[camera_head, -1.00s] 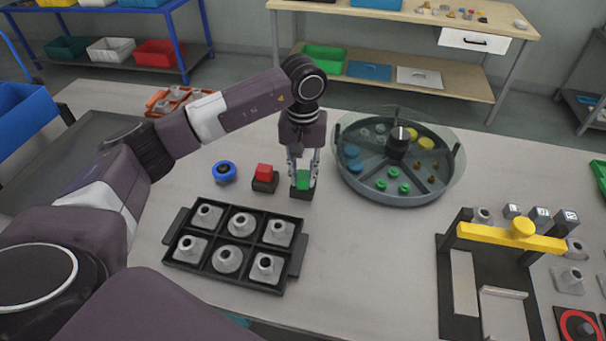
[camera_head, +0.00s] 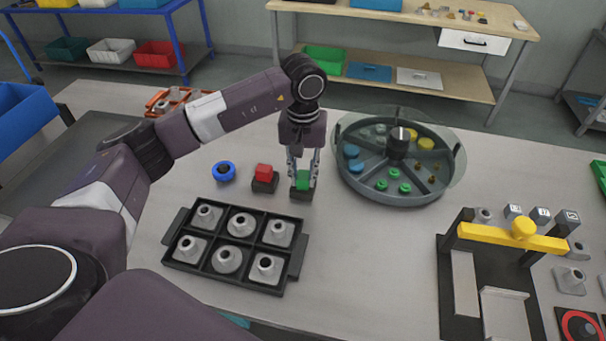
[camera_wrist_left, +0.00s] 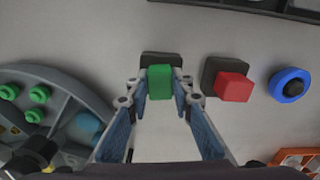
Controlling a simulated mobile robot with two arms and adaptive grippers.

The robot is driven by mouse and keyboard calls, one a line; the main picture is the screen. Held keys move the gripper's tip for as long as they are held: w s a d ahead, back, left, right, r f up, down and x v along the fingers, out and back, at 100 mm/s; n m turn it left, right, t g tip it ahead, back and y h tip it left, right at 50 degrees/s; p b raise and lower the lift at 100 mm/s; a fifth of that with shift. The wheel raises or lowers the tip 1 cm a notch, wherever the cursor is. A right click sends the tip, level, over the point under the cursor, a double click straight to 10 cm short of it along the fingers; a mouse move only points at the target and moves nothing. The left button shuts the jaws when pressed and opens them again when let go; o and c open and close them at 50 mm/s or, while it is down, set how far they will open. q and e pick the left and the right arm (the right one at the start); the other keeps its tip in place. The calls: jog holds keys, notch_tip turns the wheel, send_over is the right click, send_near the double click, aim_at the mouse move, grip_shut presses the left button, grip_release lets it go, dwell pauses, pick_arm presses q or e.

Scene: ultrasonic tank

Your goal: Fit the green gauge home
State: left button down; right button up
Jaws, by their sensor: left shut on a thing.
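The green gauge (camera_head: 303,181) is a small green block at a dark square base (camera_head: 301,194) on the table. It also shows in the left wrist view (camera_wrist_left: 160,82), with the dark base (camera_wrist_left: 162,58) behind it. My left gripper (camera_head: 303,174) points down from above and is shut on the green gauge, one finger on each side. The fingers hide part of the block, and I cannot tell whether it is fully seated in the base. My right gripper is not in view.
A red block on a dark base (camera_head: 264,178) and a blue ring (camera_head: 224,171) stand to the left. A round divided tray (camera_head: 390,195) is close on the right. A black tray of grey parts (camera_head: 285,285) lies in front. A yellow-barred fixture (camera_head: 500,237) stands at right.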

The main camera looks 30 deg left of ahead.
aim_at(303, 176)
pick_arm(q)
jog(key=c, duration=1.6)
grip_release()
jog(key=shift+f, duration=0.1)
notch_tip(303, 176, up, 12)
